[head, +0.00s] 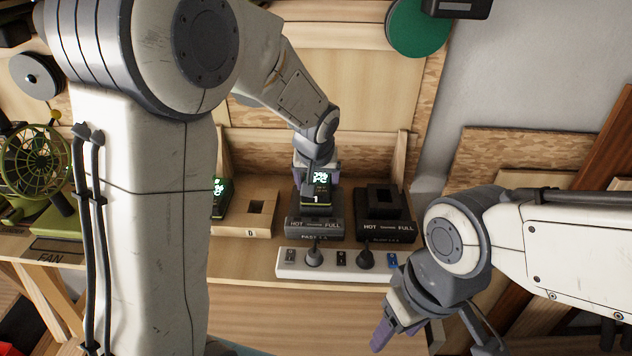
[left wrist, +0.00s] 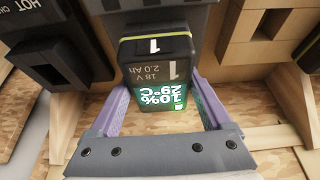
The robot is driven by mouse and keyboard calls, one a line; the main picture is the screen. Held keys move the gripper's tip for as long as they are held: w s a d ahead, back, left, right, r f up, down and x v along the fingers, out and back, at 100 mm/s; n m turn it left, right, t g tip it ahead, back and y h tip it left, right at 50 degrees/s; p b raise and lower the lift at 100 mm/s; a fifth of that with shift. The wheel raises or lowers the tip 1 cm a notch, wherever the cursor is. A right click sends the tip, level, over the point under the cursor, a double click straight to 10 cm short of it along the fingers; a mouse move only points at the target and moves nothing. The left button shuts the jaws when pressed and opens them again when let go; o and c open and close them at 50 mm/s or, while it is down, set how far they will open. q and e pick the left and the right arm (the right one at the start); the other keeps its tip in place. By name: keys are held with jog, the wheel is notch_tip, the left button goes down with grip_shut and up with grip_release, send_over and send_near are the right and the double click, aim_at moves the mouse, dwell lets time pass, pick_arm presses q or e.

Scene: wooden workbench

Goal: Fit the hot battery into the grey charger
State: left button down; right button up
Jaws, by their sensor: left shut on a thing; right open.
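My left gripper (head: 317,175) is shut on a black battery (head: 316,196) marked 1, upright at the grey charger (head: 315,226) labelled HOT and FULL. In the left wrist view the battery (left wrist: 155,72) sits between the purple fingers (left wrist: 160,95); its display, upside down, reads 29°C and 10%. The battery's lower end meets the charger there; I cannot tell whether it is fully seated. A darker, empty charger (head: 386,226) stands to the right. Another battery (head: 219,190) with a lit green display is partly hidden behind my left arm. My right gripper (head: 392,330) is open and empty, low right.
A wooden dock (head: 259,222) with an empty slot stands left of the grey charger. A white power strip (head: 340,263) with plugs runs in front of the chargers. A green fan (head: 38,165) stands at the far left. Wooden panels rise close behind.

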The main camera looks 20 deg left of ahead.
pick_arm(q)
grip_release()
jog(key=b+v, duration=0.1)
jog(key=v, duration=0.9)
jog(key=shift+s+d+r+b, duration=0.1)
jog(key=shift+b, duration=0.2)
jog(key=s+d+f+m+g, duration=0.1)
jog(key=s+d+f+m, duration=0.2)
jog(key=s, duration=0.5)
jog(key=s+d+f+m+g+h, duration=0.1)
jog(key=s+d+f+m+g, duration=0.1)
jog(key=s, duration=0.7)
jog(key=s+d+f+m+g, duration=0.1)
jog(key=s+d+f+m, duration=0.2)
jog(key=s, duration=0.5)
notch_tip(320, 180, down, 2)
jog(key=shift+s+d+m+h+b, duration=0.3)
jog(key=shift+m+h+b, duration=0.1)
jog(key=shift+m, duration=0.4)
